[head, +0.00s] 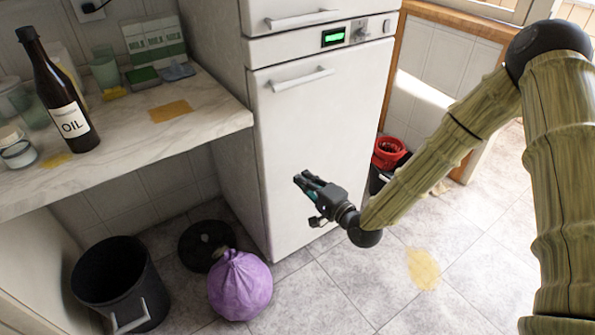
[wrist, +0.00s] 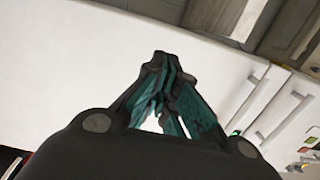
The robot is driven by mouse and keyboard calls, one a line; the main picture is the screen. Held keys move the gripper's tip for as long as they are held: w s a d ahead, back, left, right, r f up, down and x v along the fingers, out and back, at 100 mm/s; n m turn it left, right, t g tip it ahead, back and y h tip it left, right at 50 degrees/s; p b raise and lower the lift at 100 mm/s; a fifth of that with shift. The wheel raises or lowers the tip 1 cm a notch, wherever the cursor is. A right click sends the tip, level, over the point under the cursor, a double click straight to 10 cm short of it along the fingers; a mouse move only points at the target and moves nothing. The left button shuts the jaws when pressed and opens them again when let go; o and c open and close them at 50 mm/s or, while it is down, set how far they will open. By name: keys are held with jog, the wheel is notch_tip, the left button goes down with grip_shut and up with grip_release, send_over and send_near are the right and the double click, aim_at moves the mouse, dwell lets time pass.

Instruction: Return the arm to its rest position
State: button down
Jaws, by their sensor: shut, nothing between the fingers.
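My gripper (head: 303,181) is in front of the lower white fridge door (head: 300,130) in the head view, at the end of my arm, which comes in from the right. The fingers are shut and hold nothing. In the wrist view my gripper (wrist: 160,62) shows its fingertips together, with teal pads, against the white fridge front (wrist: 215,50). The gap between the fingertips and the door cannot be told exactly.
A counter (head: 200,130) at left bears an oil bottle (head: 62,100), glasses and cartons. Below stand a black bin (head: 115,285) and a purple bag (head: 240,285). Yellow stains (head: 423,268) mark the floor, otherwise clear at front right.

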jog(key=shift+v, duration=0.8)
jog(key=s+d+f+n+g+h, duration=0.2)
jog(key=s+f+g, duration=0.1)
jog(key=s+f, duration=0.5)
jog(key=s+d+f+n+g+h, duration=0.25)
jog(key=s+f, duration=0.25)
jog(key=f, duration=0.5)
jog(key=s+d+f+n+g+h, duration=0.1)
jog(key=s+d+f+g+h, duration=0.1)
jog(key=s+d+f, duration=0.4)
jog(key=s+d+f+n+g+h, duration=0.1)
jog(key=s+f+n+g+h, duration=0.15)
jog(key=s, duration=0.65)
jog(key=s+d+f+n+g+h, duration=0.1)
jog(key=s+d+g, duration=0.1)
jog(key=s+d, duration=0.3)
jog(key=s+d+f+n+g+h, duration=0.1)
jog(key=s+d+g, duration=0.15)
jog(key=s, duration=0.55)
notch_tip(320, 180, up, 14)
jog(key=p, duration=1.4)
jog(key=shift+w+f, duration=0.25)
jog(key=shift+w, duration=0.1)
